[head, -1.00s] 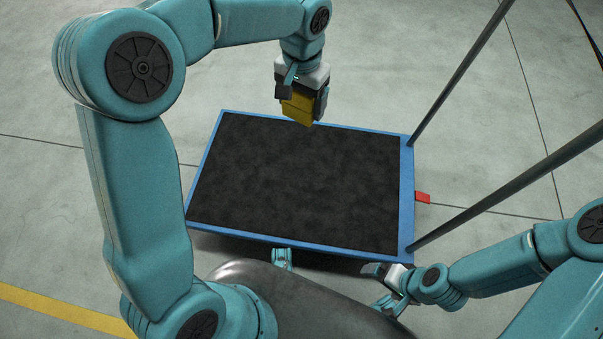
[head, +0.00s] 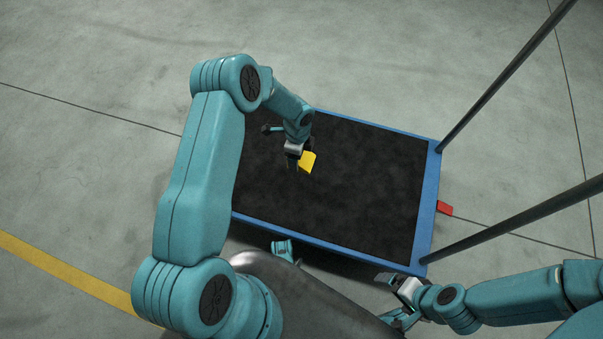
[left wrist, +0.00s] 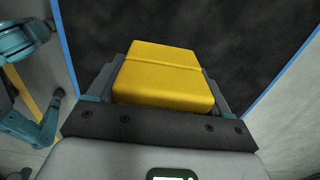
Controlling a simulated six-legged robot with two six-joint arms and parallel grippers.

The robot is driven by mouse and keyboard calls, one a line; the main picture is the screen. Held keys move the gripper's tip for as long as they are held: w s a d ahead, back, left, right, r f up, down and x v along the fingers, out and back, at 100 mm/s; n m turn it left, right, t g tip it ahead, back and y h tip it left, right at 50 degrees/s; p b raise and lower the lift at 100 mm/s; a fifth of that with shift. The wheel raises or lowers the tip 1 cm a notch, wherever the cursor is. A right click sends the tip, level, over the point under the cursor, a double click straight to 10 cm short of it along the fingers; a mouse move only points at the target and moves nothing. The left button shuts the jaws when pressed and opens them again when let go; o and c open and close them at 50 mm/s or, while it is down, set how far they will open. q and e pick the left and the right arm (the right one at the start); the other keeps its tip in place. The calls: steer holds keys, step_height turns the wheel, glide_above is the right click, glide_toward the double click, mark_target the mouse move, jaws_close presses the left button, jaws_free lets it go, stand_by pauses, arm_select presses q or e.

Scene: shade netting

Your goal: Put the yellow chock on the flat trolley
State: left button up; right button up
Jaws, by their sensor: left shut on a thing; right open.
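The yellow chock (head: 308,161) is held in my left gripper (head: 299,163) over the flat trolley (head: 365,254). The trolley has a black deck and a blue rim. In the left wrist view the chock (left wrist: 165,77) sits between both fingers of the left gripper (left wrist: 163,85), with the dark deck behind it. I cannot tell whether the chock touches the deck. My right gripper (head: 393,297) is open and empty, beside the trolley's near right corner.
Two dark handle posts (head: 505,75) rise from the trolley's right end. A red piece (head: 444,208) sticks out at its right edge. Most of the deck is bare. A yellow line (head: 60,272) marks the concrete floor at the left.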

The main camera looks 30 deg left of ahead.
arm_select(q)
step_height(320, 180, down, 11)
steer(key=b, duration=0.3)
steer(key=shift+f, duration=0.2)
steer(key=shift+r, duration=0.1)
